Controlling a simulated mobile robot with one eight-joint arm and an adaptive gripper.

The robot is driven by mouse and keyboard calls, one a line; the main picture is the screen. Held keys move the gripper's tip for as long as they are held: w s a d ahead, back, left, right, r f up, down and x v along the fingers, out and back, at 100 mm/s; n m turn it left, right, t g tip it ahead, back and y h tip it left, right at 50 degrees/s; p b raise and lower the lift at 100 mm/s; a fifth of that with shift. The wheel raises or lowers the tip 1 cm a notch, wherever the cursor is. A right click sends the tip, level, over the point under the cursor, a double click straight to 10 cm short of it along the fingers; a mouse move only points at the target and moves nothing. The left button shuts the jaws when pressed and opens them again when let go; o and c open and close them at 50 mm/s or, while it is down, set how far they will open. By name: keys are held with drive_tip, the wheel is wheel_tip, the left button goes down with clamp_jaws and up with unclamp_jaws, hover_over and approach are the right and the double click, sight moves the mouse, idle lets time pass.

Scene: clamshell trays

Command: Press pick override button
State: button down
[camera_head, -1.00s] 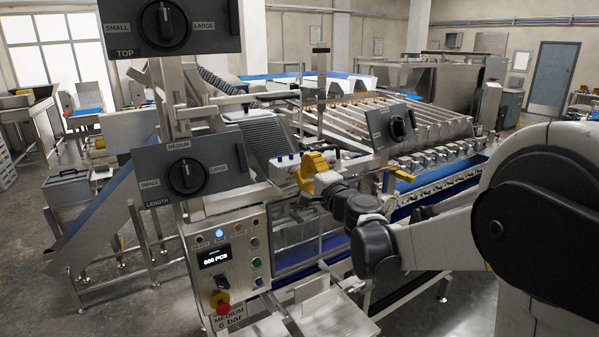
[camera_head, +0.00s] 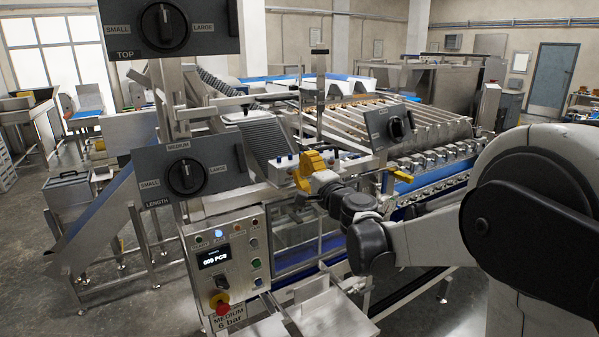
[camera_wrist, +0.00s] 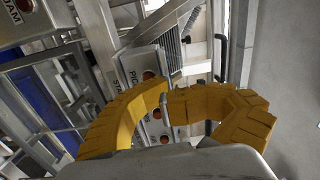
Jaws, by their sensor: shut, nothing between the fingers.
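My gripper (camera_head: 312,163) has yellow fingers and is shut and empty. In the wrist view the fingertips (camera_wrist: 166,100) meet over a pale button box. The pick override button is probably the red button (camera_wrist: 149,75) beside a partly hidden label starting "PIC". The fingers partly cover the box and its labels. In the head view the pale box (camera_head: 283,167) is just left of my fingers, with small buttons on top. I cannot tell whether the fingertips touch a button.
A control panel (camera_head: 228,262) with a display and a red stop knob (camera_head: 222,308) stands below left. LENGTH (camera_head: 187,178) and TOP (camera_head: 165,28) dial plates are at left. Another dial plate (camera_head: 391,124) is right of my gripper. Metal frames and rails surround the box.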

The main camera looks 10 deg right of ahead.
drive_tip(key=shift+w+a+r, duration=0.3)
drive_tip(key=shift+w+r, duration=0.1)
drive_tip(key=shift+w, duration=0.15)
drive_tip(key=shift+s+d+f, duration=0.15)
drive_tip(key=shift+s+f, duration=0.15)
drive_tip(key=shift+s, duration=0.45)
drive_tip(key=f+v, duration=0.1)
drive_tip(key=v, duration=0.6)
drive_tip(key=shift+f, duration=0.3)
idle(0.5)
drive_tip(key=shift+d, duration=0.2)
